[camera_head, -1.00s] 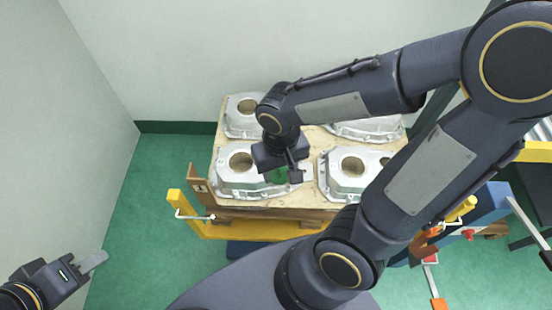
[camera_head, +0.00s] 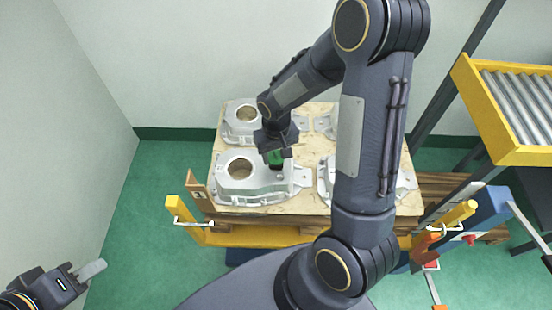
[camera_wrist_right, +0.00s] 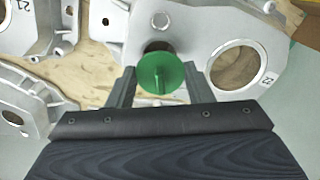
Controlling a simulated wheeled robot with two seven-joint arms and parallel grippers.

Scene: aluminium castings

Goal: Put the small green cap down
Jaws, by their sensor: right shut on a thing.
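The small green cap (camera_head: 275,157) is a green disc with a raised fin; the wrist view shows it (camera_wrist_right: 162,76) face on. My right gripper (camera_wrist_right: 161,88) is shut on it, with one finger at each side. It holds the cap over the front left aluminium casting (camera_head: 238,188), by a small dark hole beside the large round opening. I cannot tell whether the cap touches the casting. In the head view my right gripper (camera_head: 276,148) partly hides the cap. My left gripper (camera_head: 90,270) is far off at the lower left, over the floor; its opening is unclear.
More castings, back left (camera_head: 240,126) and front right (camera_head: 325,184), sit on the wooden pallet board (camera_head: 285,208); my right arm hides much of the right side. A yellow frame (camera_head: 250,238) runs along the front. A roller conveyor (camera_head: 515,105) stands at right.

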